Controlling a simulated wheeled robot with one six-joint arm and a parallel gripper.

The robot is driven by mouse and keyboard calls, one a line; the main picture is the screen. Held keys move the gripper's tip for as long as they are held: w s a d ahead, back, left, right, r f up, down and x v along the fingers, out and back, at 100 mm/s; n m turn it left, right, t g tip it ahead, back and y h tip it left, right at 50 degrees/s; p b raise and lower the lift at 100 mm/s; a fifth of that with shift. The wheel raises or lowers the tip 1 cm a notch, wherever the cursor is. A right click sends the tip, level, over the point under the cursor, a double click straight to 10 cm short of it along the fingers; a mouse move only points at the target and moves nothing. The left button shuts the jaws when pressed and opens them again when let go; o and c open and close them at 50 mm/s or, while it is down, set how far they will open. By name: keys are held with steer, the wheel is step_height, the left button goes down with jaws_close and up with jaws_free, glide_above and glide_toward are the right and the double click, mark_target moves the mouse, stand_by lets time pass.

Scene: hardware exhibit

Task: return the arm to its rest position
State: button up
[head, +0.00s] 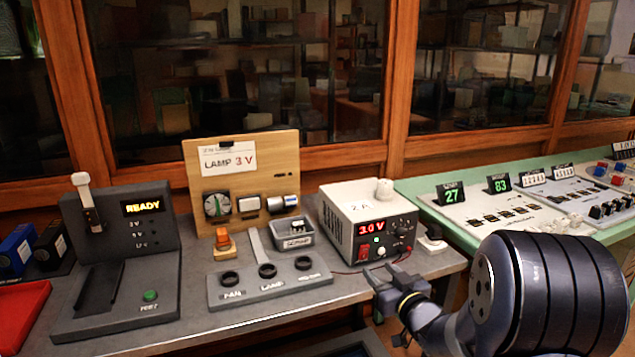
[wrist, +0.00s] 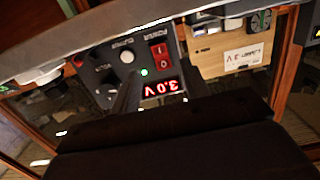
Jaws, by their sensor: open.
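My gripper (head: 388,280) is open and empty in the head view, at the front edge of the grey bench, in front of the power supply (head: 347,212). My dark arm fills the lower right. In the wrist view, which is upside down, my two dark fingers (wrist: 162,88) stand apart with nothing between them. Beyond them is the power supply's front panel (wrist: 107,65), with a red 3.0 V display, a red switch, a lit green light and knobs. I cannot tell whether a fingertip touches the panel.
A wooden board (head: 262,165) labelled LAMP 3 V stands behind an orange lamp (head: 223,240) and a grey socket strip (head: 270,284). A READY unit (head: 130,255) and a red tray (head: 20,310) are left. A green table (head: 440,212) with panels is right. Glass cabinets stand behind.

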mark_target(364, 256)
steer(key=x, duration=0.6)
steer(key=shift+w+r, duration=0.1)
steer(key=shift+r+p, duration=0.15)
steer(key=shift+p, duration=0.6)
steer(key=shift+g, duration=0.3)
steer(key=shift+f, duration=0.3)
